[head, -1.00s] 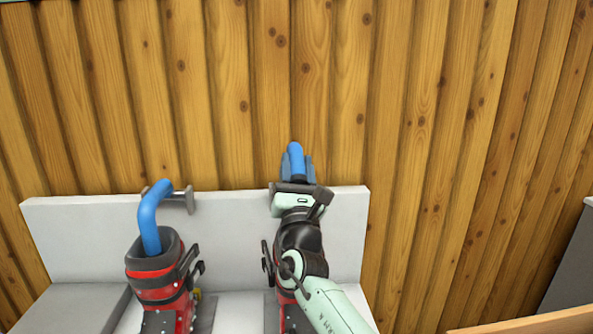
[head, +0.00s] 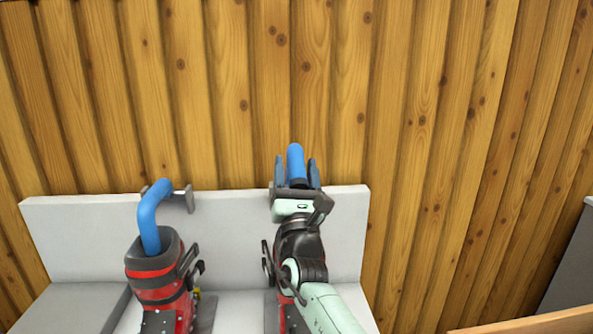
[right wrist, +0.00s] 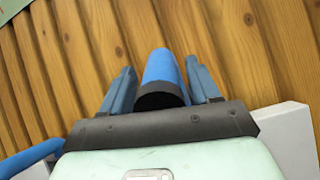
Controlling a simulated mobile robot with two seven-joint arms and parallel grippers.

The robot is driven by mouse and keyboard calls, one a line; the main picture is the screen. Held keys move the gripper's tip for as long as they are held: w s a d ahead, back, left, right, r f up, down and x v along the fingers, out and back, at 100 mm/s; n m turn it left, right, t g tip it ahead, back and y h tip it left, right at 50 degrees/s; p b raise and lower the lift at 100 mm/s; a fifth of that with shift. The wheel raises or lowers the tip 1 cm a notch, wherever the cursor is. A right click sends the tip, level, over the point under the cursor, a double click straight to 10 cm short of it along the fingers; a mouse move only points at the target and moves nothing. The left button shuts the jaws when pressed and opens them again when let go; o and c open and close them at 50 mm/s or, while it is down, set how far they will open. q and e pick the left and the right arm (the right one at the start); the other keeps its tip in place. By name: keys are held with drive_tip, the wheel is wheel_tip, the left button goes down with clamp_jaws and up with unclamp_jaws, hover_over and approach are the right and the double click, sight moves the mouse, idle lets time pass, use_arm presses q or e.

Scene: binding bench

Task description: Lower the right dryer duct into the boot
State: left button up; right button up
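The right dryer duct (head: 296,162) is a blue tube with a dark collar at its near end, in front of the wood wall. It also shows in the right wrist view (right wrist: 164,70). My right gripper (head: 297,170) has one finger on each side of the duct. The fingers are spread, with a gap visible at least on the left side in the wrist view. The right boot (head: 287,318), red and black, is mostly hidden behind my right arm; its opening cannot be seen. My left gripper is not in view.
A left boot (head: 160,285) stands with a bent blue duct (head: 149,220) going into its top. A grey bracket (head: 182,198) is beside that duct. A white rack panel (head: 235,240) stands behind the boots, against the plank wall (head: 450,120).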

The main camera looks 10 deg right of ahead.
drive_tip(key=shift+s+r, duration=0.1)
drive_tip(key=shift+s, duration=0.05)
drive_tip(key=shift+s+a+f, duration=0.1)
drive_tip(key=shift+s+f, duration=0.15)
drive_tip(key=shift+s, duration=0.1)
drive_tip(key=v, duration=1.2)
drive_tip(key=shift+f, duration=0.2)
drive_tip(key=shift+s, duration=0.15)
